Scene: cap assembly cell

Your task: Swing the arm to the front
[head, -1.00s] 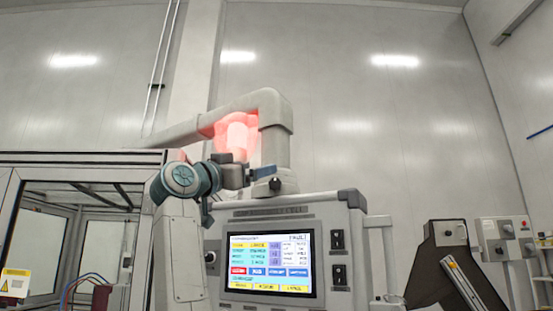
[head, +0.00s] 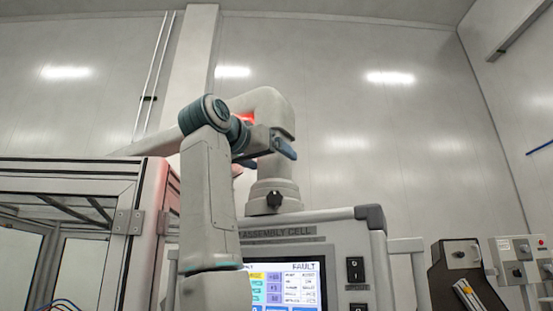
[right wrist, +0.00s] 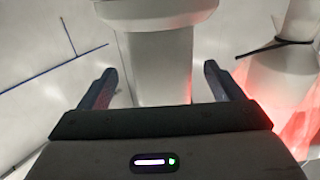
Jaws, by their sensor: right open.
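The grey swing arm (head: 268,100) runs in from the left, bends down at a rounded elbow and ends on a round base with a dark knob (head: 274,201) on top of the control panel (head: 374,250). My right gripper (head: 284,148) is in front of its vertical post, and my own arm hides part of the swing arm and panel. In the right wrist view my right gripper (right wrist: 160,72) is open and empty, with the pale post (right wrist: 162,65) showing between its two fingers. I cannot tell whether they touch it. My left gripper is out of view.
The panel's screen (head: 290,285) reads FAULT and is partly hidden by my arm. A framed enclosure (head: 60,185) stands at left. A dark stand (head: 455,270) and a grey switch box (head: 517,262) stand at right.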

